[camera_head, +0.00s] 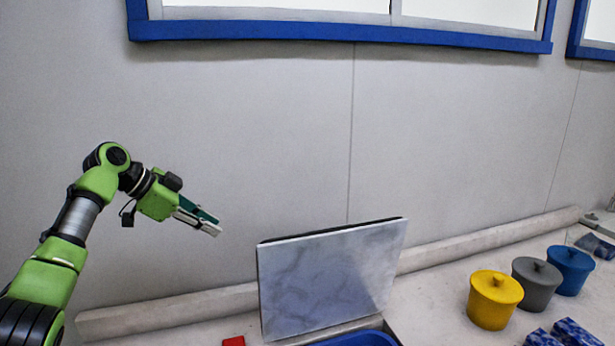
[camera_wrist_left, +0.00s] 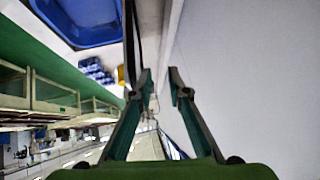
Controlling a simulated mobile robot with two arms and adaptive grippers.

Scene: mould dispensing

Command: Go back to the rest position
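My left arm comes in from the left of the head view and is raised in front of the grey wall. My left gripper (camera_head: 215,226) points right and slightly down, in the air to the left of the marbled panel. In the left wrist view the two green fingers (camera_wrist_left: 160,88) stand apart with a gap between their tips. Nothing is held between them. My right gripper is in neither view.
An upright marbled panel (camera_head: 330,275) stands on the counter, with a blue basin (camera_head: 360,339) before it. Yellow (camera_head: 494,301), grey (camera_head: 536,285) and blue (camera_head: 570,270) lidded pots stand at right. Blue patterned blocks (camera_head: 575,333) lie near them. A red piece (camera_head: 234,341) lies left.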

